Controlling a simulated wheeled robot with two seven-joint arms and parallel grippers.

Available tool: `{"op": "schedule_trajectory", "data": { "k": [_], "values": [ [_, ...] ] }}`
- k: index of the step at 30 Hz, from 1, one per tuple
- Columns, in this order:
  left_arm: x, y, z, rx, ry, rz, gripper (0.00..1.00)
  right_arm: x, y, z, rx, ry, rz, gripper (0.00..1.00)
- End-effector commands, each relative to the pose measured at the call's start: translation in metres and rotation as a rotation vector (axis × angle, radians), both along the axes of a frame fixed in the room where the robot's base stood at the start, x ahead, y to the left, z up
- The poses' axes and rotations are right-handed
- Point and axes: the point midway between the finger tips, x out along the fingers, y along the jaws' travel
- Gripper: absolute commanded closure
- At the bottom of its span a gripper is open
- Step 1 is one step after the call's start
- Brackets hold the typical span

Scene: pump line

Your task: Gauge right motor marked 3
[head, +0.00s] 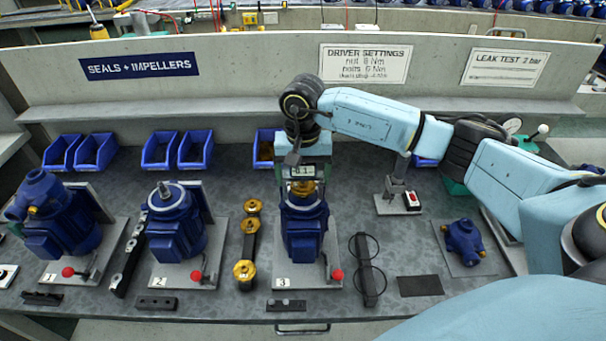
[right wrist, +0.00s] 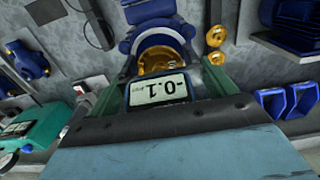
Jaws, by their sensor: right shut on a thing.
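The blue motor marked 3 (head: 303,232) stands upright on its grey plate, with a red-knobbed lever (head: 337,275) at the plate's right front. A brass part (head: 302,190) sits on its top. My right gripper (head: 302,160) is directly above it, shut on a gauge (head: 301,171) with a lit display. In the right wrist view the gauge (right wrist: 158,90) reads -0.1, and the brass part (right wrist: 158,62) shows right beside it. I cannot tell whether the gauge's foot touches the brass part. My left gripper is not in view.
Motors marked 1 (head: 62,232) and 2 (head: 175,228) stand to the left. A holder with brass parts (head: 245,272) is between motors 2 and 3. A black stand with rings (head: 366,270) and a blue pump cover (head: 463,240) lie to the right. Blue bins (head: 195,150) line the back.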

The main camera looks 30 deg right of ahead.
Motion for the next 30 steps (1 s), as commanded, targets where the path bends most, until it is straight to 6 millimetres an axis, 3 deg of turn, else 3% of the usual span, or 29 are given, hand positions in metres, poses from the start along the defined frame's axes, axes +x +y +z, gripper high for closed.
{"op": "schedule_trajectory", "data": {
  "k": [8,9,12,30],
  "values": [
    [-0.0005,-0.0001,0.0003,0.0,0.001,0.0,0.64,0.0004,0.0,0.0007,0.0,-0.001,0.0,0.48],
    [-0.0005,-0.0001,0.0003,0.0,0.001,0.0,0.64,0.0004,0.0,0.0007,0.0,-0.001,0.0,0.11],
    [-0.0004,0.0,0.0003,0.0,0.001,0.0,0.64,0.0002,0.0,0.0006,0.0,-0.001,0.0,0.0],
    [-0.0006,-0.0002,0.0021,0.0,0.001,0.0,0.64,0.0001,-0.0001,0.0032,0.0,0.0,0.0,0.0]
  ]
}}
